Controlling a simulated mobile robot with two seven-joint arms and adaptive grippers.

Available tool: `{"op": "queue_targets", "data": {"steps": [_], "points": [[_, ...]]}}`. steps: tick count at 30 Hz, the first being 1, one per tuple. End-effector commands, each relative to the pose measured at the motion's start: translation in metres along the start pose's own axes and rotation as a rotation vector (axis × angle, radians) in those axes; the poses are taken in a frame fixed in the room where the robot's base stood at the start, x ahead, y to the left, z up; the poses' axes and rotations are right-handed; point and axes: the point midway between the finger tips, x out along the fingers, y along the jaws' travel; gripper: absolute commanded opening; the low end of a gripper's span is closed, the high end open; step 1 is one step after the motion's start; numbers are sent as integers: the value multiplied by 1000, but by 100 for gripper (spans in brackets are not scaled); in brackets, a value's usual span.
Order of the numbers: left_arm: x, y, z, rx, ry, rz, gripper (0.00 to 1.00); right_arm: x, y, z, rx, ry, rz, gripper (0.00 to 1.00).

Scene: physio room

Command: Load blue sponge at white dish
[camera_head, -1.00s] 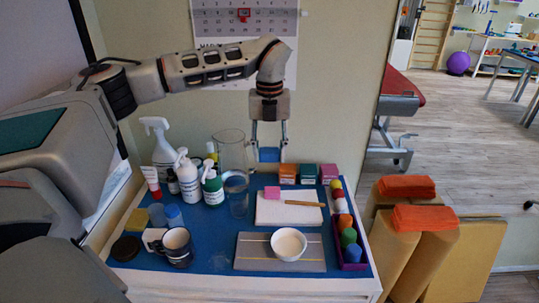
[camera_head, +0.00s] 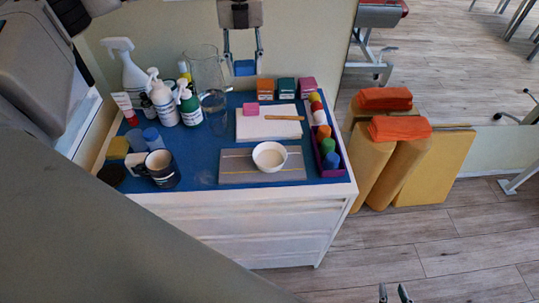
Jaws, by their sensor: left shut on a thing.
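The blue sponge (camera_head: 244,69) is a small block held between the fingers of my left gripper (camera_head: 244,59). That gripper is shut on it, above the back of the table, just left of and above an orange box. The white dish (camera_head: 269,160) is a round bowl, upright, on a grey mat (camera_head: 232,178) near the table's front edge. No sponge shows in it.
The blue-topped cabinet (camera_head: 201,180) holds a glass jug (camera_head: 205,85), bottles, a dark mug (camera_head: 162,169), a white pad (camera_head: 268,128) with a pink block and wooden stick, several small boxes, and a purple tray (camera_head: 335,170) along the right. Yellow bolsters (camera_head: 370,160) stand on the floor right.

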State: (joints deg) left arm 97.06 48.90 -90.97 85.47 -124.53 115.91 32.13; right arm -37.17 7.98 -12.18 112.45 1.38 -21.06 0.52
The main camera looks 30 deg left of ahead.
Motion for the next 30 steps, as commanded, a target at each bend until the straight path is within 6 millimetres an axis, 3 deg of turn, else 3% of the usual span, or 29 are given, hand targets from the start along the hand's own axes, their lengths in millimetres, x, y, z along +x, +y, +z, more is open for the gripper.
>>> {"op": "queue_targets", "data": {"steps": [20,30], "points": [[6,-4,-7,17,8,-6,21,-2,1,-3,-1,1,0,27],[59,-31,-72,149,82,-91,21,-12,7,-14,-4,-10,7,27]]}}
